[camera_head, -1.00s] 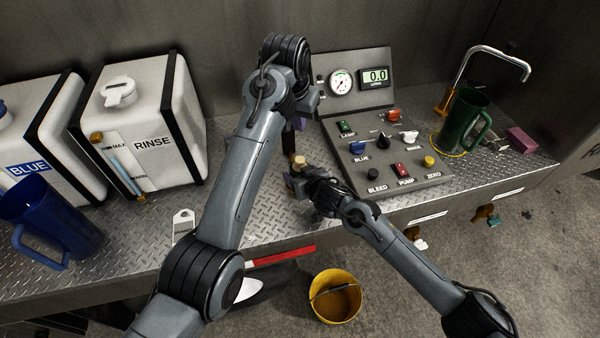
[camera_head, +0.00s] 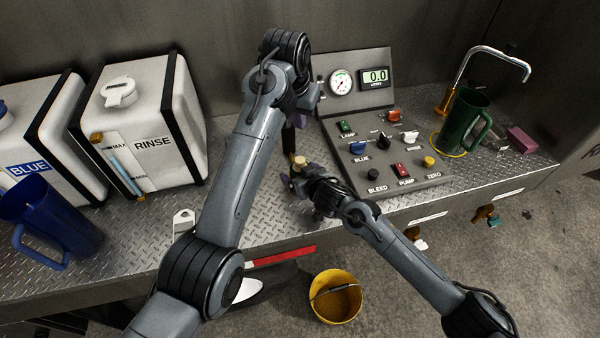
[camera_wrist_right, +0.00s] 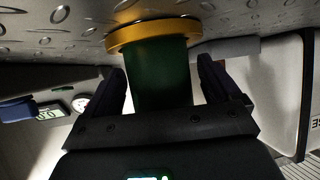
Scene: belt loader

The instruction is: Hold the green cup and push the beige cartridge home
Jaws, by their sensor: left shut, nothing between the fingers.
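The beige cartridge (camera_head: 300,161) stands upright, its round top showing between my grippers in the head view. The green cup (camera_wrist_right: 160,80), on an orange ring (camera_wrist_right: 153,34), shows in the right wrist view, which looks upside down. My right gripper (camera_wrist_right: 164,85) is open around the green cup, with a finger on each side and a gap visible at the right finger. In the head view my right gripper (camera_head: 299,185) hides most of the cup. My left gripper (camera_head: 290,143) is shut and empty, just above the cartridge; I cannot tell whether it touches it.
A control panel (camera_head: 405,181) with switches and a gauge stands right of the grippers. A green jug (camera_head: 462,120) sits near the tap (camera_head: 490,49). A rinse tank (camera_head: 150,120) and blue jug (camera_head: 55,215) are left. A yellow bucket (camera_head: 335,300) is on the floor.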

